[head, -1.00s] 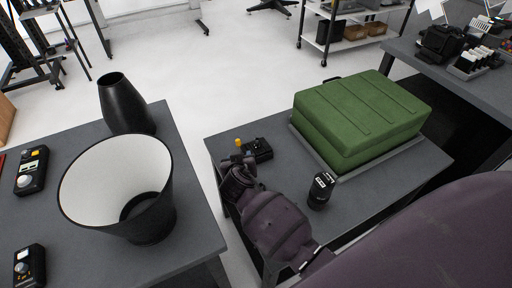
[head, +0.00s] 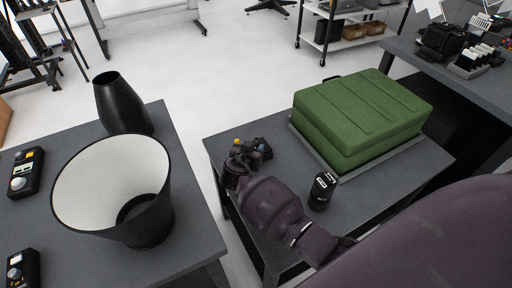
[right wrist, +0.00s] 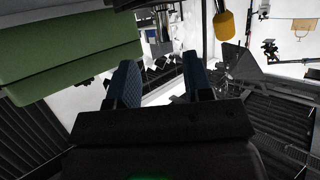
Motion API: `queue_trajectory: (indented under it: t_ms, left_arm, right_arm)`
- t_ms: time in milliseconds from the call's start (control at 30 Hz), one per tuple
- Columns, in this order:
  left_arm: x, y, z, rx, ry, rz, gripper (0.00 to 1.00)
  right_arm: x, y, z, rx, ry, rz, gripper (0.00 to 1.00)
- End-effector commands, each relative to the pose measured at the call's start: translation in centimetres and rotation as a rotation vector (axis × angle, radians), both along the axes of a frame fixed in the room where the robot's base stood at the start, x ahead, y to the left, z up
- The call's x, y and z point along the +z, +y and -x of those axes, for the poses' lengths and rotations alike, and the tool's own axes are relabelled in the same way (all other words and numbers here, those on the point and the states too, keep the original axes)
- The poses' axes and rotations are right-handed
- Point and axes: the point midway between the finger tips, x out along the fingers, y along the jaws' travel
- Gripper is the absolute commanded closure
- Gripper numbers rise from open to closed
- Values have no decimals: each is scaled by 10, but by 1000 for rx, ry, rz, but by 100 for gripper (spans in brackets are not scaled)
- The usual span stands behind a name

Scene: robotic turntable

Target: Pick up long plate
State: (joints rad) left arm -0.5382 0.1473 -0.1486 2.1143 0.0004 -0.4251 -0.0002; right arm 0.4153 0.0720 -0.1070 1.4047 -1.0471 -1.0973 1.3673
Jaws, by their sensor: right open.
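I cannot clearly make out a long plate in either view. The small black device at that table corner is mostly hidden behind the gripper. My left gripper is not in view.
A green case (head: 360,115) lies on a grey tray on the right-hand table (head: 225,140); it also shows in the right wrist view (right wrist: 60,55). A black cylinder (head: 322,190) stands before it. The left table holds a large white-lined bin (head: 105,185) and a black vase (head: 122,105).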

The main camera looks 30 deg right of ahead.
Motion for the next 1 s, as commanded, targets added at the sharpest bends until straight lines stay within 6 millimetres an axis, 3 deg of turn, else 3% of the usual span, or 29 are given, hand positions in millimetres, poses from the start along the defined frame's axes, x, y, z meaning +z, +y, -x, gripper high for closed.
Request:
queue_trajectory:
  t_ms: [433, 767, 1000]
  left_arm:
    - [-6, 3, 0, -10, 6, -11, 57]
    - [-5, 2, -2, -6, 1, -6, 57]
    - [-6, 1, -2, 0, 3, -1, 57]
  right_arm:
    - [-20, -28, -33, 1, 3, 0, 54]
    - [-20, -33, -37, 1, 1, 0, 54]
    - [-20, -33, -37, 1, 1, 0, 89]
